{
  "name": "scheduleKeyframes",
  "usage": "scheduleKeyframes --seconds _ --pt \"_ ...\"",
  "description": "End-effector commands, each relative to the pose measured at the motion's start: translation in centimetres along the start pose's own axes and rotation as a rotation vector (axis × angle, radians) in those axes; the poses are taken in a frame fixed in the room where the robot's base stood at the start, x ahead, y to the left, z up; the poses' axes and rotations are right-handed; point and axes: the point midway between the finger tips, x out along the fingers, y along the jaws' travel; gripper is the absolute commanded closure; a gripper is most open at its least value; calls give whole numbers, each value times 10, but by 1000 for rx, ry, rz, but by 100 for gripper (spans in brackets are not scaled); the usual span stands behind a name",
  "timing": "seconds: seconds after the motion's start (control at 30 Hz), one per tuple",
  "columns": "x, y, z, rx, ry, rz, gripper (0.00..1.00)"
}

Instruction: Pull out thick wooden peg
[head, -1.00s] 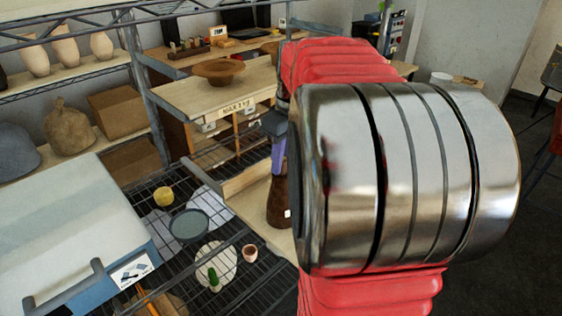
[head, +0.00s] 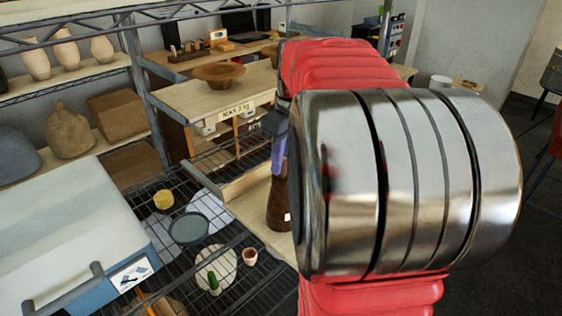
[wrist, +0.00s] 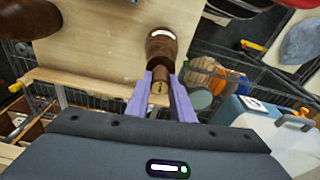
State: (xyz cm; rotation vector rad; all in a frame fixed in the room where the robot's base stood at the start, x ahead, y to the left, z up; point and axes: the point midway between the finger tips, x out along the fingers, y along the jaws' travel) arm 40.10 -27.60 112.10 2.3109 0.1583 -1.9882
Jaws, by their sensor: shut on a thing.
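My gripper (wrist: 160,98) has purple fingers shut on a short, thick wooden peg (wrist: 160,87). The peg's near end shows between the fingertips in the wrist view. Its far end meets a dark brown body (wrist: 161,45) with a white patch; I cannot tell how deep the peg sits in it. In the head view the brown body (head: 279,205) stands upright on a light wooden board (head: 247,200), and a purple finger of my gripper (head: 278,155) is just above it. My own arm hides the right side of the body there.
A wire rack (head: 165,255) left of the board holds a grey dish (head: 189,229), a small terracotta cup (head: 250,256) and a yellow piece (head: 163,199). A white-topped blue box (head: 75,225) stands at left. A wooden bench with a bowl (head: 218,75) lies behind.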

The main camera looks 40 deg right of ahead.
Motion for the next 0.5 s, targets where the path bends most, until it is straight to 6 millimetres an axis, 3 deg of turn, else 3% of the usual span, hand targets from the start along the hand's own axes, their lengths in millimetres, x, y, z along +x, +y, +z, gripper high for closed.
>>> scheduleKeyframes --seconds 0.5 --pt "-19 0 -3 0 0 0 100"
